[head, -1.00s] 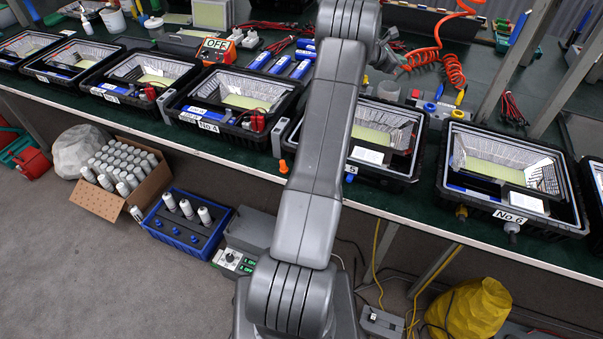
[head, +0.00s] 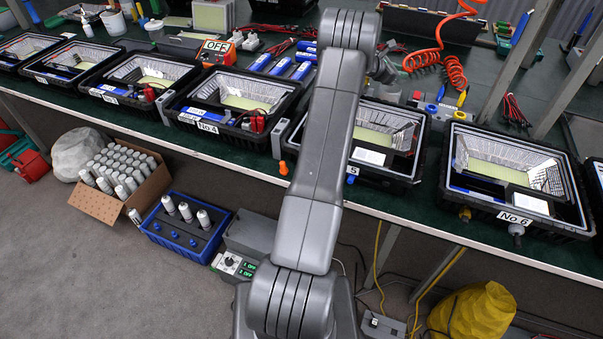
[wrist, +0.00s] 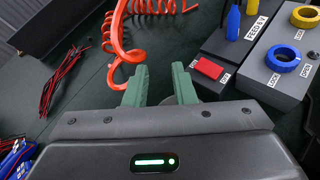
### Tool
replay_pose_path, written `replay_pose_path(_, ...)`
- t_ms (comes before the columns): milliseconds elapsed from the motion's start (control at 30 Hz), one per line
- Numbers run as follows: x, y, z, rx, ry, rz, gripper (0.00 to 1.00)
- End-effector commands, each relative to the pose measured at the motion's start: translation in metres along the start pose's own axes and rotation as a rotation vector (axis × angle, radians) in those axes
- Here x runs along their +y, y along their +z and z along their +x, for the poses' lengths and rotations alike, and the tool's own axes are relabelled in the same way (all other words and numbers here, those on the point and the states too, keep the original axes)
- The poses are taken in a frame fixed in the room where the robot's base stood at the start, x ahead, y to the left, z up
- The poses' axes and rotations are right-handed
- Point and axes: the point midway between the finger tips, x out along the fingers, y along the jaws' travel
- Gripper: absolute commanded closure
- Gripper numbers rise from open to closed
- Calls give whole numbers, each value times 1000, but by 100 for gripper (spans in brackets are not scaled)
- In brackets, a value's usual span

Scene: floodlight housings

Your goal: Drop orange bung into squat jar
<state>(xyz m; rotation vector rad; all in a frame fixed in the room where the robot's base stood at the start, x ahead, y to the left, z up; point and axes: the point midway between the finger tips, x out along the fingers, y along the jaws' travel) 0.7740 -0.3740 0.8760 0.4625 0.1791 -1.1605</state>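A small orange piece (head: 283,168), which looks like the orange bung, is at the front edge of the green bench, left of my arm. A white tub (head: 113,22) stands at the far left back, with a smaller, lower pale container (head: 154,27) beside it; I cannot tell whether either is the squat jar. My gripper (wrist: 160,78) shows two green fingers apart in the wrist view, over the dark bench near an orange coiled hose. No bung shows between them. In the head view my arm hides most of the gripper.
Black floodlight housings line the bench front, including No.4 (head: 238,103) and No.6 (head: 515,178). The orange coiled hose (wrist: 118,45) hangs close to my fingers. Red leads (wrist: 62,78) lie left.

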Motion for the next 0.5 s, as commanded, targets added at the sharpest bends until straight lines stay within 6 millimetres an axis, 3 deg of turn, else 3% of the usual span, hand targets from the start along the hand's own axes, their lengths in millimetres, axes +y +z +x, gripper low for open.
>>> replay_pose_path(267,1,0,-28,-1,2,-1,77)
replay_pose_path(500,1,0,-84,1,4,-1,77)
